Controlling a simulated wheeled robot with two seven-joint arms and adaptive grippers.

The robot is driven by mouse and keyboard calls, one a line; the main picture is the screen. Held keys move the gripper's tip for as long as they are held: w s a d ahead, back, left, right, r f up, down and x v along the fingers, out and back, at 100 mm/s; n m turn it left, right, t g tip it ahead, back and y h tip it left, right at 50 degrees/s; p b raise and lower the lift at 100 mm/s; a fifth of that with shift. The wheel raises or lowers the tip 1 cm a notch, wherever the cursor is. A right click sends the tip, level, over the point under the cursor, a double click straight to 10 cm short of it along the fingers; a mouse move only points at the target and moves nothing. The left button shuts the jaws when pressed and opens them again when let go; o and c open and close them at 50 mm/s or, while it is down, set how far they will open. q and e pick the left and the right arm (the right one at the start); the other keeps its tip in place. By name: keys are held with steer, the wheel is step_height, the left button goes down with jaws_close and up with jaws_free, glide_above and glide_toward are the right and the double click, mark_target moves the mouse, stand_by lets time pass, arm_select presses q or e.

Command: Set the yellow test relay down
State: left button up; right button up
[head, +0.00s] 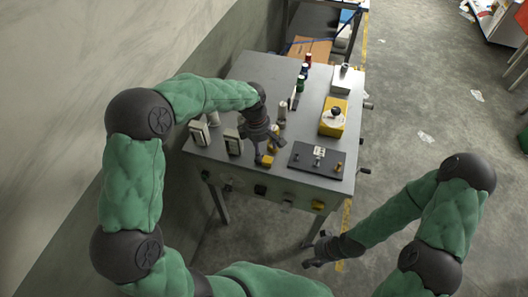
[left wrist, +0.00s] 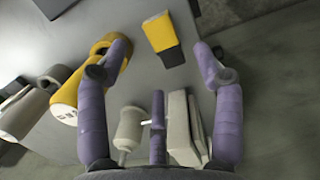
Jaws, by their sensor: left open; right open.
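The yellow test relay (left wrist: 160,32), a small yellow block with a dark end, sits on the grey table top in the left wrist view, between and just beyond my spread purple fingertips. In the head view a small yellow block (head: 266,160) shows just below my left gripper (head: 262,140) near the table's front edge. My left gripper (left wrist: 160,55) is open, with its fingers apart from the relay. My right gripper (head: 320,252) is open and empty, off the table in front of it.
A yellow ring-ended part (left wrist: 68,98) lies left of the left gripper.

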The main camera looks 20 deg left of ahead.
arm_select(q)
step_height(320, 180, up, 8)
steer(key=a+p, duration=0.1)
arm_select(e)
steer(key=shift+r, duration=0.7)
arm_select(q)
steer(key=shift+f, duration=0.2)
